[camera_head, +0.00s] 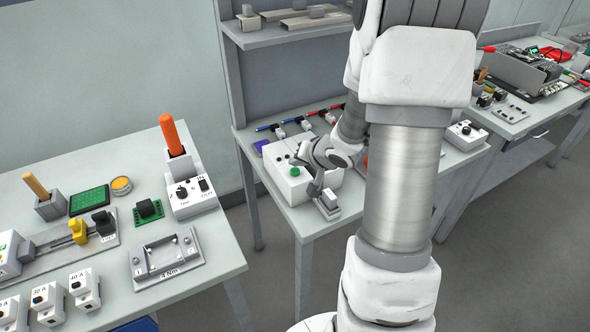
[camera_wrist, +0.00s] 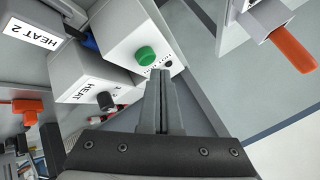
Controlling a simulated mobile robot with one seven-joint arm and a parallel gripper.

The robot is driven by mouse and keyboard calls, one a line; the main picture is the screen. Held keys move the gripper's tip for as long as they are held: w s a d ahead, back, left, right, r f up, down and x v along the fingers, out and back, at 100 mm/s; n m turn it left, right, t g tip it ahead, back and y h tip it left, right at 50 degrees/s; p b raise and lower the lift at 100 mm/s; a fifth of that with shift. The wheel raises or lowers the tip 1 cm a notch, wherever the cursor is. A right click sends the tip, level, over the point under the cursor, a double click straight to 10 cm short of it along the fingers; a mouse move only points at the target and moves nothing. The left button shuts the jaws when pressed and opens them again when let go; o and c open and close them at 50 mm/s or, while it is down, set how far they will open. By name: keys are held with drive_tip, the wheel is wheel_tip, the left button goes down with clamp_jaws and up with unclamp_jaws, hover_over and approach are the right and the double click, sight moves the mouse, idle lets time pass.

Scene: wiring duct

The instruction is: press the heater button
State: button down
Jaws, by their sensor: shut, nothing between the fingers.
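A white box (camera_head: 272,160) stands on the middle table with a green round button (camera_head: 294,171) on its front. In the wrist view the green button (camera_wrist: 146,56) shows just above and left of my fingertips. A small dark dot (camera_wrist: 168,64) is right of it on the same face. A face marked HEAT (camera_wrist: 88,88) bears a black knob (camera_wrist: 105,100), and another label reads HEAT 2 (camera_wrist: 35,34). My gripper (camera_wrist: 161,76) is shut and empty, close to the green button; I cannot tell whether it touches. In the head view my gripper (camera_head: 316,187) is beside the box front.
A small grey device (camera_head: 328,204) is on the table near my gripper. Red and blue-handled tools (camera_head: 300,122) lie behind the box. A left table (camera_head: 222,250) holds an orange-handled white unit (camera_head: 190,196) and several parts. A shelf (camera_head: 285,34) is above. Floor lies between tables.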

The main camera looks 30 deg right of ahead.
sight(297, 173)
drive_tip(key=shift+f, duration=0.35)
drive_tip(key=shift+f, duration=0.45)
idle(0.4)
drive_tip(key=shift+r, duration=0.2)
drive_tip(key=shift+r+p, duration=0.7)
drive_tip(key=shift+p, duration=0.15)
wheel_tip(297, 173, up, 5)
drive_tip(key=p, duration=0.5)
drive_tip(key=shift+p, duration=0.35)
idle(0.5)
